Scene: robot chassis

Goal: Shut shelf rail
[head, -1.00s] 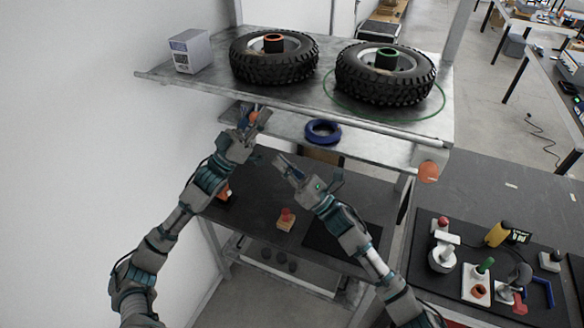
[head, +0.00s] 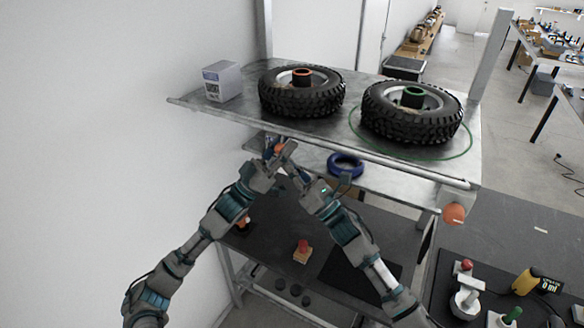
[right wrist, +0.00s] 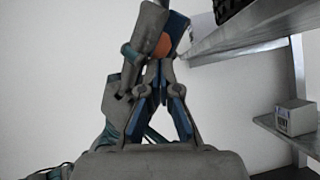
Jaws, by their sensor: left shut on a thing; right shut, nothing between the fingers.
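The upper metal shelf (head: 240,112) has a rail (head: 400,166) along its front edge. An orange knob (head: 453,214) sits at the rail's right end. Another orange knob (head: 280,148) shows at the left, beside my left gripper (head: 279,157). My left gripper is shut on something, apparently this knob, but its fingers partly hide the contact. My right gripper (head: 291,174) is shut and empty, just below and right of the left one. In the right wrist view, its fingers (right wrist: 159,68) converge just under the left gripper and the orange knob (right wrist: 162,46).
Two tires (head: 302,92) (head: 412,112) and a white box (head: 222,81) stand on the upper shelf. A blue ring (head: 345,165) lies on the shelf below. A red button on a wooden block (head: 302,252) stands on the dark lower table. A white wall bounds the left.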

